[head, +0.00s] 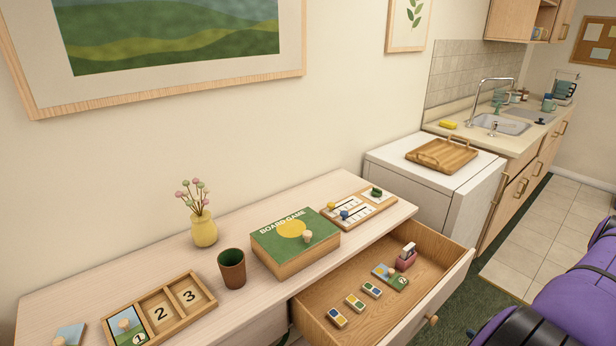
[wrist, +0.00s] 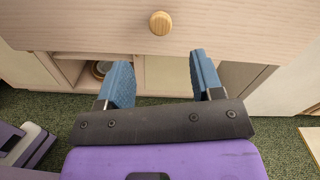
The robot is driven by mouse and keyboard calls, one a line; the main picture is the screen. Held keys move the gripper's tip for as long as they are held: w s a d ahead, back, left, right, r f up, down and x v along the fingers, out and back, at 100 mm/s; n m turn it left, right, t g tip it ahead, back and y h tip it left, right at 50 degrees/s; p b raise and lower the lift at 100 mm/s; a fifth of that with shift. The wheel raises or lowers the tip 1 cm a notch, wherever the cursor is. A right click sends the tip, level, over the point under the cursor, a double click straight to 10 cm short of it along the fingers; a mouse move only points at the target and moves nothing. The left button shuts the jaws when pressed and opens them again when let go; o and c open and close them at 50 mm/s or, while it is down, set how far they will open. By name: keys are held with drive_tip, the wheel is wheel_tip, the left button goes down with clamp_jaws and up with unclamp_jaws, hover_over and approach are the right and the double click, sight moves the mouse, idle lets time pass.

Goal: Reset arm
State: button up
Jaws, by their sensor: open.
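My gripper (wrist: 157,80) shows in the wrist view with its two blue fingers wide apart and nothing between them. Just beyond the fingertips is a pale wooden drawer front with a round knob (wrist: 160,23). In the head view the drawer (head: 365,290) of the long wooden cabinet (head: 80,290) stands open. Purple parts of my arm (head: 575,295) show at the lower right of the head view. The gripper fingers are not visible there.
The drawer holds several small tiles (head: 355,302), a picture card (head: 384,270) and a pink holder (head: 405,262). On the cabinet stand a board game box (head: 285,262), brown cup (head: 232,272), yellow vase (head: 204,232) and numbered tray (head: 183,318). Tiled floor (head: 535,240) lies clear at right.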

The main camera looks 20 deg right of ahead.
drive_tip(key=w+a+r+n+g+y, duration=0.15)
drive_tip(key=w+r+n+g, duration=0.25)
drive_tip(key=r, duration=0.5)
drive_tip(key=w+a+r+n+g+y, duration=0.1)
drive_tip(key=w+r+n+g+y, duration=0.3)
drive_tip(key=r, duration=0.5)
drive_tip(key=w+a+r+n+g+y, duration=0.1)
drive_tip(key=w+r+n+g+y, duration=0.1)
drive_tip(key=w+r+n+g, duration=0.45)
drive_tip(key=a+r+n+g+h, duration=0.1)
drive_tip(key=a+r+n+h, duration=0.15)
drive_tip(key=a+r, duration=0.5)
drive_tip(key=a+r+n+g+h, duration=0.2)
drive_tip(key=a+r+n, duration=0.15)
drive_tip(key=r, duration=0.75)
drive_tip(key=s+a+r+n+t+h, duration=0.3)
drive_tip(key=s+a+r+n+h, duration=0.1)
drive_tip(key=s+a+r, duration=0.2)
drive_tip(key=s+a+r+n+t+h, duration=0.3)
drive_tip(key=s+a+r, duration=0.4)
drive_tip(key=r, duration=0.4)
drive_tip(key=shift+s+a+r+n+h, duration=0.2)
drive_tip(key=shift+s+n+h, duration=0.5)
drive_tip(key=shift+h, duration=0.4)
